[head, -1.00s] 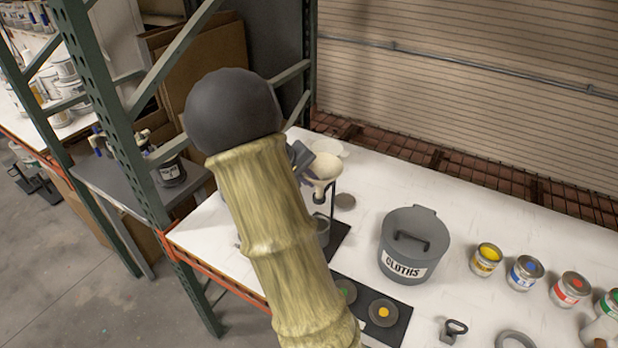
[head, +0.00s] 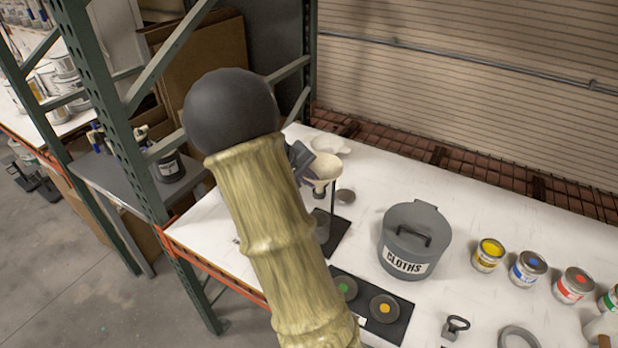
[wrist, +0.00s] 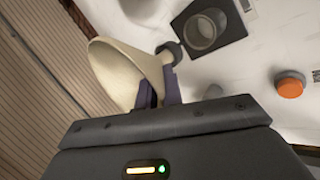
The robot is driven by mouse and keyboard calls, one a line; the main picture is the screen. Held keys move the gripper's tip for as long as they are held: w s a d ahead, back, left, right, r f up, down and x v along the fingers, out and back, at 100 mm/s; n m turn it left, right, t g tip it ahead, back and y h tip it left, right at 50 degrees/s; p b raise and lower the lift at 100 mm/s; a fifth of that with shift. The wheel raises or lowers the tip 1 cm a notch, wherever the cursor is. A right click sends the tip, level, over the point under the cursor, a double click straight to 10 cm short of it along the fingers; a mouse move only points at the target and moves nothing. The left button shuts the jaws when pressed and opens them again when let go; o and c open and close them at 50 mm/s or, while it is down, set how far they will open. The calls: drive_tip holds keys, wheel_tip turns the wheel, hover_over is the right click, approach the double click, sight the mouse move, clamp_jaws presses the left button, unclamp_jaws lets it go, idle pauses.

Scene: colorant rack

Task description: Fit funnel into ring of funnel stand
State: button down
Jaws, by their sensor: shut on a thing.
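The cream funnel (head: 324,167) is wide end up over the funnel stand (head: 333,205), which has a thin post and a dark base. My gripper (head: 303,160) is mostly hidden behind my arm in the head view. In the wrist view, the purple fingers of my gripper (wrist: 158,95) are shut on the side of the funnel (wrist: 120,72). A dark round piece shows at the funnel's narrow end. I cannot tell whether it is the stand's ring, or whether the spout is inside the ring.
A grey CLOTHS bin (head: 414,240) stands right of the stand. Several paint cans (head: 489,255) line the bench to its right. A pale dish (head: 331,144) and a dark disc (head: 346,196) lie near the stand. A green rack post (head: 120,110) rises at left.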

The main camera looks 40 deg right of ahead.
drive_tip(key=shift+f+b, duration=1.05)
drive_tip(key=shift+f, duration=0.25)
drive_tip(key=c, duration=1.5)
unclamp_jaws()
drive_tip(key=shift+r, duration=0.15)
drive_tip(key=b+v, duration=0.2)
drive_tip(key=v, duration=1.5)
drive_tip(key=shift+r, duration=0.1)
drive_tip(key=shift+s, duration=0.1)
drive_tip(key=s+a+f+t+y, duration=0.1)
drive_tip(key=s+a+f+y, duration=0.1)
drive_tip(key=s+a+f, duration=0.2)
drive_tip(key=s+a+f+t+y, duration=0.1)
drive_tip(key=s+a+f+y, duration=0.2)
drive_tip(key=s+a+f, duration=0.2)
drive_tip(key=s+a+f+n+t+y, duration=0.1)
drive_tip(key=s+a+f+y, duration=0.1)
drive_tip(key=s+a+f, duration=0.3)
drive_tip(key=shift+s+a+f+t+y, duration=0.1)
drive_tip(key=shift+a+f, duration=0.1)
drive_tip(key=shift+f, duration=0.4)
drive_tip(key=shift+a+f+t+y, duration=0.1)
drive_tip(key=shift+a+f, duration=0.1)
drive_tip(key=shift+f, duration=0.4)
drive_tip(key=shift+s+a+f+t+y, duration=0.1)
drive_tip(key=shift+a+f, duration=0.1)
drive_tip(key=shift+f, duration=0.35)
